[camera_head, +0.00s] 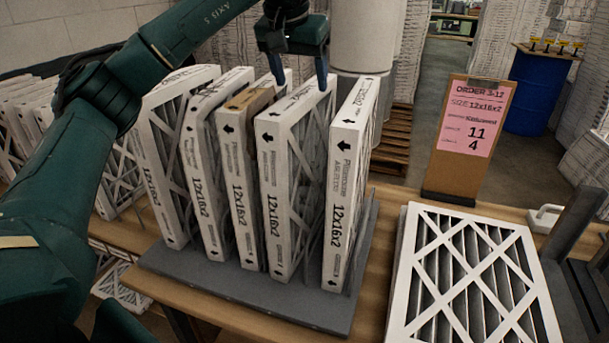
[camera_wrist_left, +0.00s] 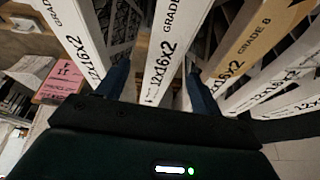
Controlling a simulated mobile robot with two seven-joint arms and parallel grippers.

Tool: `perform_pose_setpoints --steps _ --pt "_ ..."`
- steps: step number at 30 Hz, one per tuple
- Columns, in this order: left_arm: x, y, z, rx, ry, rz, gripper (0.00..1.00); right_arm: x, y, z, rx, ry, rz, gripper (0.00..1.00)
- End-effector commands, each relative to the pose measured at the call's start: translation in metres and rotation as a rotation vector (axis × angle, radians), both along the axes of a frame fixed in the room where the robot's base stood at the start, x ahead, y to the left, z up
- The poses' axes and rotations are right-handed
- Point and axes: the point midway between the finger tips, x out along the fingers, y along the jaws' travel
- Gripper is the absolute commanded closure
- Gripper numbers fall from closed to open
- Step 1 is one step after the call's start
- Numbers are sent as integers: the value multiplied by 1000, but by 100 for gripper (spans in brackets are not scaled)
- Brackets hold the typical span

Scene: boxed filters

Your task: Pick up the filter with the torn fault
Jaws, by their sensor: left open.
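Five boxed filters marked 12x16x2 stand upright in a row on a grey base (camera_head: 180,273). From the left they are the first (camera_head: 153,195), the second (camera_head: 198,165), the third with a tan upper edge (camera_head: 238,165), the fourth (camera_head: 270,190) and the fifth (camera_head: 340,200). My left gripper (camera_head: 301,86) is open above the fourth filter, one finger on each side of its top. In the left wrist view that filter (camera_wrist_left: 165,50) runs between the two fingers. I cannot make out a tear on any filter. My right gripper is not in view.
A filter (camera_head: 470,275) lies flat at the front right. More filters (camera_head: 20,125) stand at the far left. A blue drum (camera_head: 540,95) is at the back right.

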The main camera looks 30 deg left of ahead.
Motion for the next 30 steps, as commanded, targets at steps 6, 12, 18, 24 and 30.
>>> perform_pose_setpoints --steps 6,12,18,24,30 --pt "8 1 -19 -1 0 -1 34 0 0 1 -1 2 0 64" --pt "17 6 -40 -1 4 0 34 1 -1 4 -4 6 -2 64" --pt "27 9 -63 -1 1 -1 34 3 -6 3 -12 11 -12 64" --pt "28 9 -67 0 -1 -1 34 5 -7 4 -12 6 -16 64" --pt "28 9 -67 -1 0 -1 34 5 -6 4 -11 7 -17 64"
